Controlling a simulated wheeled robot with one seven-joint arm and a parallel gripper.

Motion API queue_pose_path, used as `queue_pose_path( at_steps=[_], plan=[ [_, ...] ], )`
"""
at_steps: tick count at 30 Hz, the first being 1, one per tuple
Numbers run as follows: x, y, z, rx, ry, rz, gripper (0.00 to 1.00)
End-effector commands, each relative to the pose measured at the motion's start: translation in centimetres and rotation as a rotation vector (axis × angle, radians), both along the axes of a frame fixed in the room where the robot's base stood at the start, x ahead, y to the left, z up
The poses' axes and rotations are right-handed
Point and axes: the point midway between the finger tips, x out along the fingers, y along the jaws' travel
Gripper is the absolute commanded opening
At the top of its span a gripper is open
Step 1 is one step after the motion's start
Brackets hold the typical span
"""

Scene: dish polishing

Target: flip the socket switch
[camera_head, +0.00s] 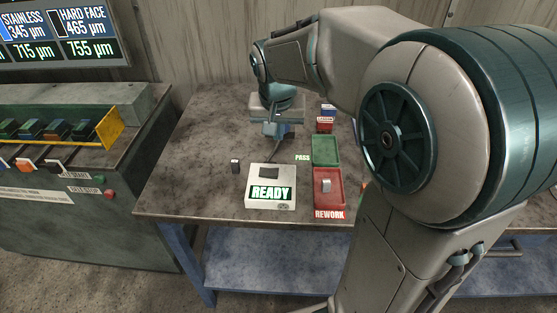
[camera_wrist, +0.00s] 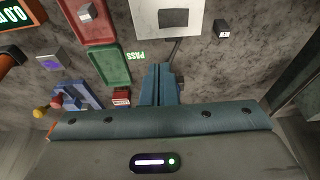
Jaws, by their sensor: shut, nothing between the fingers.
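My gripper (camera_head: 277,135) points down over the middle of the table, behind the white READY device (camera_head: 270,199). In the wrist view its two fingers (camera_wrist: 158,70) are together with nothing between them. A dark cable (camera_wrist: 174,50) runs from the device toward the fingertips. A small dark piece (camera_wrist: 181,82) shows just right of the fingers and may be part of the socket. The socket switch itself cannot be made out; my gripper covers the end of the cable. I cannot tell whether the fingertips touch anything.
A green PASS tray (camera_head: 326,150) and a red REWORK tray (camera_head: 328,190) with a small grey block (camera_head: 326,185) lie right of the device. A small dark block (camera_head: 235,166) stands left of it. Small boxes (camera_head: 325,124) stand behind the trays. The table's left side is clear.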

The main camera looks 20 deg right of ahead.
Motion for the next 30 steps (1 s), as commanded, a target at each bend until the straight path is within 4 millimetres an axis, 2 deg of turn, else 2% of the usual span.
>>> queue_pose_path(
  at_steps=[9,15,21,30],
  plan=[
    [1.7,-0.6,-6.5,-0.001,0.007,0.000,0.00],
    [2.2,-0.8,-9.9,-0.001,0.005,0.000,0.00],
    [2.3,-0.8,-11.8,-0.001,0.001,0.001,0.00],
    [2.3,-0.8,-12.2,0.000,0.000,0.000,0.00]
  ],
)
